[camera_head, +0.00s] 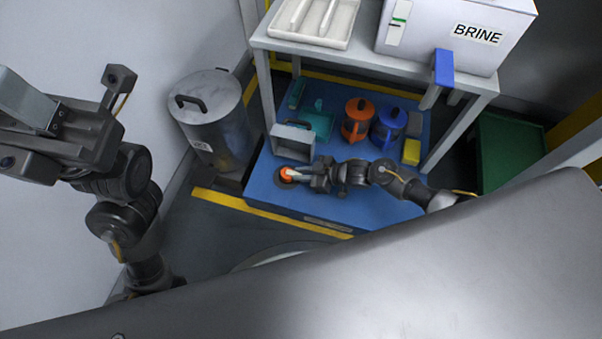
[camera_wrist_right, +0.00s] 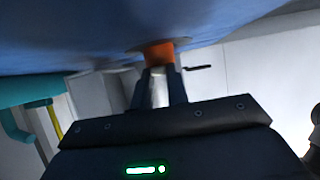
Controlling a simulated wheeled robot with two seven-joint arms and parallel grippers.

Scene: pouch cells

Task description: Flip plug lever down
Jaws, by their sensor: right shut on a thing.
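The plug (camera_head: 286,174) is a round orange piece with a dark rim on the front left of the blue platform; it also shows as an orange stub against the blue surface in the right wrist view (camera_wrist_right: 158,53). A pale lever (camera_head: 298,174) runs from it into my right gripper (camera_head: 308,175). In the right wrist view my right gripper (camera_wrist_right: 160,88) is shut on this lever (camera_wrist_right: 159,90), close to the orange piece. The jaws partly hide the lever, and its exact tilt is hard to tell. My left gripper (camera_head: 72,95) is raised at the far left, fingers wide apart and empty.
The blue platform (camera_head: 262,193) holds a grey open box (camera_head: 293,142) just behind the plug, an orange jug (camera_head: 356,120), a blue jug (camera_head: 388,126) and a yellow block (camera_head: 411,152). A metal bin (camera_head: 210,115) stands left. A shelf with a BRINE box (camera_head: 455,35) overhangs the back.

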